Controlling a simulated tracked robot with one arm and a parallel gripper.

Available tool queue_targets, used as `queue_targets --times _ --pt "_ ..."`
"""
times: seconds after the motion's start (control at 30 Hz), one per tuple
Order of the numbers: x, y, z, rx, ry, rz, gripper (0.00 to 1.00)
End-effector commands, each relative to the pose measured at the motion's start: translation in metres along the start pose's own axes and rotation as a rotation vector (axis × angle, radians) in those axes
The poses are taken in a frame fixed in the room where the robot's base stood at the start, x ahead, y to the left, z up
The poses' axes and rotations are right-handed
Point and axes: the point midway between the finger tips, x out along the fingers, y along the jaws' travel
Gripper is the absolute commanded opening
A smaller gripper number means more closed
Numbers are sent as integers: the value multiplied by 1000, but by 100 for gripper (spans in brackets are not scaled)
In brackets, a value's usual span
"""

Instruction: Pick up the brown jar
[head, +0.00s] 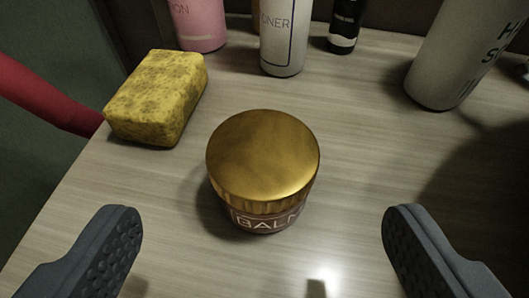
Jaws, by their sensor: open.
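The brown jar (263,222) stands upright on the wood-grain surface, in the middle of the head view. It has a wide gold lid (262,155) and the word "BALM" on its side. My gripper (262,240) is open, with one dark finger at the lower left and one at the lower right. The jar lies ahead of the fingertips, roughly centred between them. Neither finger touches it.
A yellow sponge (157,96) lies left of the jar. Behind stand a pink bottle (200,22), a white toner bottle (284,38) and a small black bottle (345,24). A large grey bottle (462,55) stands at the back right. The surface (370,140) right of the jar is clear.

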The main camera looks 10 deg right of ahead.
Motion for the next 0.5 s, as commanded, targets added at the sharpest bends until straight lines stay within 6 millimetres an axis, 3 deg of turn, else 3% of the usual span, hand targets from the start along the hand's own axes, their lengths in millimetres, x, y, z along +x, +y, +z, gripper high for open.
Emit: queue_targets --times 0.2,0.5 --pt "28 0 0 2 2 1 81" --pt "42 1 1 2 1 1 81"
